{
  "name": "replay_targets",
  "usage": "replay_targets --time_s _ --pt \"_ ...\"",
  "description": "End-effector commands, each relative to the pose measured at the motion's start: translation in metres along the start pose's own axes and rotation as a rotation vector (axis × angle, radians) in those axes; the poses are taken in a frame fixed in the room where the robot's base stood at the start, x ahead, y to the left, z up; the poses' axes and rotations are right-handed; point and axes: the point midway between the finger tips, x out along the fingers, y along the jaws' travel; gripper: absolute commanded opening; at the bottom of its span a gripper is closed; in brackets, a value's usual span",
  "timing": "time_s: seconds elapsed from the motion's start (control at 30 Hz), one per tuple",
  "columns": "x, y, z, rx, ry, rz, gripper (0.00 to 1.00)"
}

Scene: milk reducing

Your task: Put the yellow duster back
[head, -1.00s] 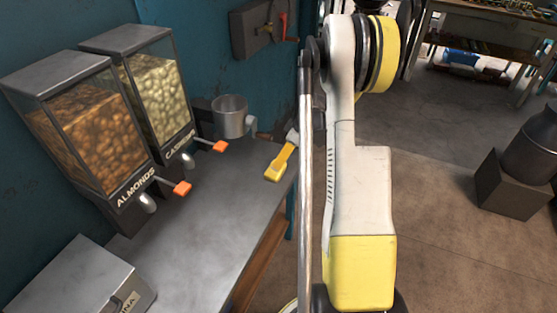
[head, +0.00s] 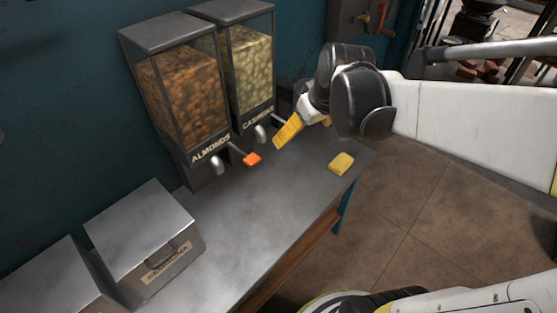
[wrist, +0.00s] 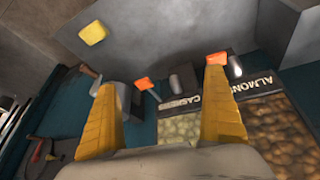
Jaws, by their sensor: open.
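The yellow duster (head: 341,163) is a small yellow block lying on the right end of the grey worktop (head: 260,215). It also shows in the wrist view (wrist: 93,32), at the upper left, beyond the fingertips and apart from them. My gripper (head: 290,130) is above the worktop, left of and behind the duster in the head view, in front of the cashew dispenser. Its two yellow fingers are spread wide with nothing between them in the wrist view (wrist: 162,75). In the head view one finger is partly hidden by the wrist.
Almond (head: 180,90) and cashew (head: 248,65) dispensers stand along the teal wall. The almond one's orange lever (head: 251,159) juts out; the cashew one's lever (wrist: 143,84) shows between my fingers. Metal lidded boxes (head: 150,235) fill the lower left. The worktop's middle is clear.

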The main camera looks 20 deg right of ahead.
Motion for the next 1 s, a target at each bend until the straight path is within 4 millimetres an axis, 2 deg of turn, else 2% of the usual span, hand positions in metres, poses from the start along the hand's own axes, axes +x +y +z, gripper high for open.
replay_targets --time_s 0.03,0.1,0.2,0.33,0.5,1.0 --pt "-0.014 -0.024 0.010 0.007 0.018 0.004 1.00" --pt "-0.029 -0.050 0.023 0.034 0.047 0.012 1.00" --pt "-0.044 -0.078 0.043 0.070 0.090 0.016 1.00" --pt "-0.053 -0.102 0.065 0.106 0.133 0.012 1.00" --pt "-0.057 -0.113 0.077 0.130 0.160 0.007 1.00" --pt "-0.057 -0.114 0.077 0.135 0.162 0.006 1.00"
